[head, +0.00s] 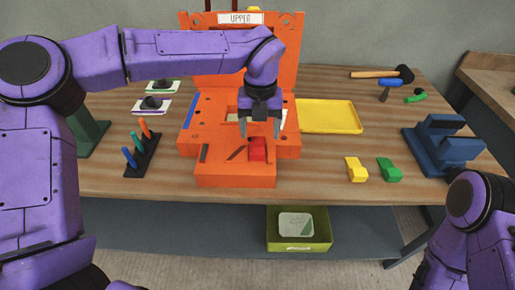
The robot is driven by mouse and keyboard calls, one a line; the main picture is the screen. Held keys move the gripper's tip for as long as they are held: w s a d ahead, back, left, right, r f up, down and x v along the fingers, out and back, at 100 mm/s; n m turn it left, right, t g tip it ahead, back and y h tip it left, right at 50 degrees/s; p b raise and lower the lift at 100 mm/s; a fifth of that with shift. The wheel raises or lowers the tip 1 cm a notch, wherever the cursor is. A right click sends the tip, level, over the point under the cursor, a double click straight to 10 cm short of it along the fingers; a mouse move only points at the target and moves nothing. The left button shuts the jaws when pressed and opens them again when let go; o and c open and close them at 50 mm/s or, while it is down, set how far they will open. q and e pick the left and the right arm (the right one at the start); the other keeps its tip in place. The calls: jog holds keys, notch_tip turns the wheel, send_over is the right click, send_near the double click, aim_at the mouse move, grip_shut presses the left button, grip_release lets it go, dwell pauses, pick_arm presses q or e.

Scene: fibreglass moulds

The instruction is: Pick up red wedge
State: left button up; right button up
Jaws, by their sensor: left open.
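The red wedge (257,149) is a small red block on the lower part of the orange mould (235,180). My left gripper (262,134) points down from above, with its two fingers spread apart. Its fingertips are just above or beside the red wedge; I cannot tell whether they touch it. The gripper hides part of the mould's middle opening. My right arm shows at the lower right, but its gripper is out of view.
A yellow wedge (356,169) and a green wedge (390,169) lie right of the mould. A yellow tray (331,128) lies behind them. A blue stand (443,148) is at the right, a black rack (142,160) at the left. A green bin (318,240) sits below.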

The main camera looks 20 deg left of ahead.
aim_at(258, 147)
pick_arm(q)
jog(key=f, duration=0.1)
jog(key=f+p, duration=0.1)
jog(key=f, duration=0.3)
jog(key=shift+s+a+f, duration=0.25)
grip_shut()
jog(key=shift+r, duration=0.1)
jog(key=shift+r, duration=0.1)
